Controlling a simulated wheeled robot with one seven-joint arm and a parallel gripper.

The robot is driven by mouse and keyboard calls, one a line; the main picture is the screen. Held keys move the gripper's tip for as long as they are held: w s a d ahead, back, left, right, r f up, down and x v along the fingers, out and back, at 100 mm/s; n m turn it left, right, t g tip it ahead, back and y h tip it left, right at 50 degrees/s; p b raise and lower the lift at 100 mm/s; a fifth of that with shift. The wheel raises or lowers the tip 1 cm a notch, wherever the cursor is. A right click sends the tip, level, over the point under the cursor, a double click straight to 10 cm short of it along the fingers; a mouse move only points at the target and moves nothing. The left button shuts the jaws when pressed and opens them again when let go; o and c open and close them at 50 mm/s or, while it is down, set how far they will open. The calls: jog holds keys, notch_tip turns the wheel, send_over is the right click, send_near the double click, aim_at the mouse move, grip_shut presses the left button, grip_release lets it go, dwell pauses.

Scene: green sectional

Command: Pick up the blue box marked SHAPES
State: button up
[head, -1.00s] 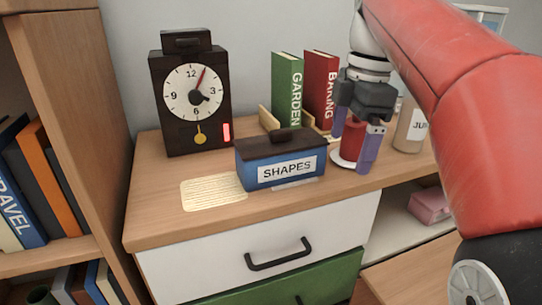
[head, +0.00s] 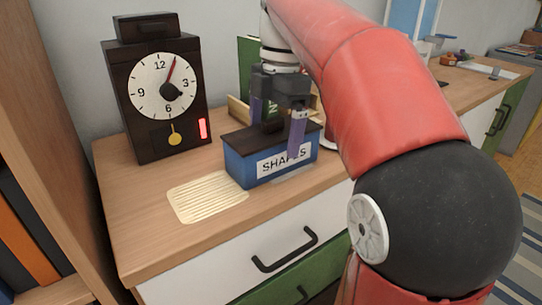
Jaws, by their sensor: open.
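The blue box marked SHAPES (head: 238,167) sits on the wooden top of the cabinet. It has a dark lid with a dark handle, and its white label is partly covered by a finger of my gripper. My gripper (head: 278,128) is open, pointing down over the box. Its purple fingers appear on either side of the lid's handle, one in front and one behind. I cannot tell whether the fingers touch the lid.
A dark clock (head: 160,92) stands left of the box. A cream lined card (head: 207,196) lies flat in front. A green book (head: 247,62) and a wooden holder are behind my gripper. A bookshelf (head: 62,120) rises at the left.

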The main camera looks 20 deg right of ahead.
notch_tip(320, 180, down, 2)
jog(key=shift+a+f, duration=0.15)
jog(key=shift+f, duration=0.1)
jog(key=c, duration=1.2)
